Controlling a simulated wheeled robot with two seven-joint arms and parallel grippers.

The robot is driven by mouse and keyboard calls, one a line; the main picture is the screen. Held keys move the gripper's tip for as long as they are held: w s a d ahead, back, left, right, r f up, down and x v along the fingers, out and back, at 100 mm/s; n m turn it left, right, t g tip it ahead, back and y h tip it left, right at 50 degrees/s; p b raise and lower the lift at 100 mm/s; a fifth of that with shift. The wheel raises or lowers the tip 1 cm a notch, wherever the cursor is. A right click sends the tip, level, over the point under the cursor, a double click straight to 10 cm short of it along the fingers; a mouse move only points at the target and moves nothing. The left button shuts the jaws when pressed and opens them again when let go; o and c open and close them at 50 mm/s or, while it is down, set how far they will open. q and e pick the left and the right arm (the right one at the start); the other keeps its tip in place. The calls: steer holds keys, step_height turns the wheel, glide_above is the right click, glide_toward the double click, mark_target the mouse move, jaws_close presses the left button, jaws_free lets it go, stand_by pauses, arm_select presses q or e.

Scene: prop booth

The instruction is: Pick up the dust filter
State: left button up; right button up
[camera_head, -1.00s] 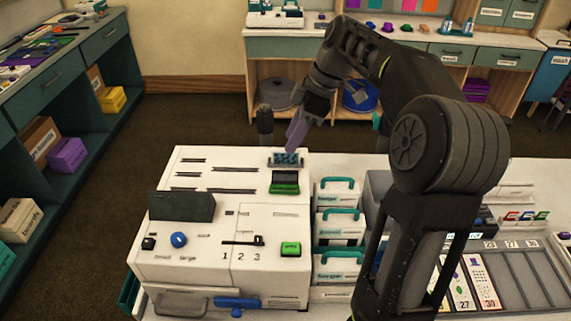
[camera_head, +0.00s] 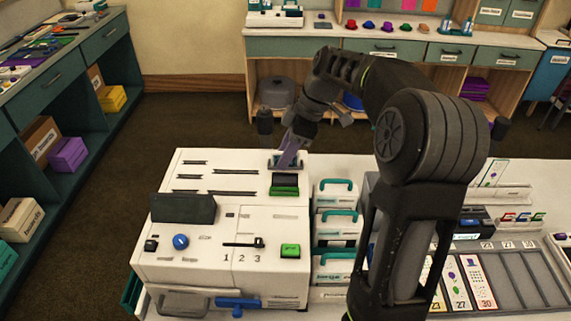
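A white machine (camera_head: 200,227) stands on the table. At its back right corner is a small dark-framed slot with a bluish insert (camera_head: 274,165), which may be the dust filter. My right gripper (camera_head: 288,157) is over this insert, pointing down. Its purplish fingers cover much of the insert, and I cannot tell whether they touch it or how far apart they are. My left gripper is not in view.
White boxes with teal handles (camera_head: 336,226) stand right of the machine. A card rack (camera_head: 510,280) lies further right, partly behind my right arm.

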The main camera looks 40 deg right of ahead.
jaws_close()
stand_by(0.4)
steer(key=shift+r, duration=0.6)
step_height(320, 180, up, 6)
steer(key=shift+r+b, duration=0.15)
steer(key=shift+b, duration=0.4)
steer(key=shift+r+p, duration=1.3)
steer(key=shift+p, duration=0.05)
